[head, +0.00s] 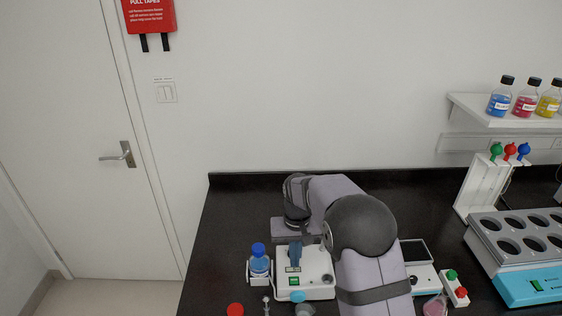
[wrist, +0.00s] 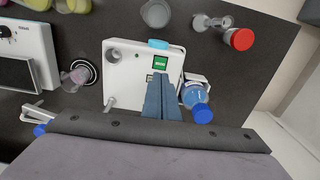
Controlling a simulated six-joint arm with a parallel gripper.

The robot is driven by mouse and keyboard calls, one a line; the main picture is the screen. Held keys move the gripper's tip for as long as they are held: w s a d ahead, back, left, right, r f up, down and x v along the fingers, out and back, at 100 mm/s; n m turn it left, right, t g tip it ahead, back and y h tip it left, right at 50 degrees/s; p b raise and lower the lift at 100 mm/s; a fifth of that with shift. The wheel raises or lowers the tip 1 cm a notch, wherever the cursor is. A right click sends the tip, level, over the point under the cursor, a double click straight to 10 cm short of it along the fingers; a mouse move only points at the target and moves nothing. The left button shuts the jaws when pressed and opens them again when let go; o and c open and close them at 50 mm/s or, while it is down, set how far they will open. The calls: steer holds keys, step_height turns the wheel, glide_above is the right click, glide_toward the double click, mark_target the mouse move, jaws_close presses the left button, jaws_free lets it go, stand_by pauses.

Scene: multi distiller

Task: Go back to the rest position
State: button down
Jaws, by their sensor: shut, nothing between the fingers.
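My gripper (wrist: 161,78) shows in the wrist view as two blue fingers closed together, with nothing between them. In the head view the gripper (head: 294,264) is above the same white device (head: 318,284), and my arm bends over the bench. I cannot tell the exact gap between the fingertips and the device. My arm hides part of the bench and equipment behind it.
A blue-capped bottle (head: 259,262) stands just left of the device. A red-capped item (wrist: 238,38) and a clear vessel (wrist: 155,12) are nearby. The bench's back left is clear.

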steer(key=s+d+f+n+g, duration=0.1)
steer(key=s+f, duration=0.2)
steer(key=s, duration=0.4)
steer(key=s+d+f+g, duration=0.1)
steer(key=s+d+f, duration=0.15)
steer(key=s, duration=0.45)
steer(key=s+d+r, duration=0.2)
steer(key=s, duration=0.5)
steer(key=s+d+r, duration=0.1)
steer(key=s, duration=0.5)
steer(key=shift+m+t, duration=0.7)
steer(key=shift+t, duration=0.2)
steer(key=shift+w+d+r+b, duration=0.2)
steer(key=shift+d+r, duration=0.2)
steer(key=shift+r, duration=0.35)
steer(key=shift+w+d+r+b, duration=0.1)
steer(key=shift+d+r+b, duration=0.15)
steer(key=shift+d+r, duration=0.4)
steer(key=shift+w+d+r+b, duration=0.15)
steer(key=shift+d+r+b, duration=0.05)
steer(key=shift+r, duration=0.7)
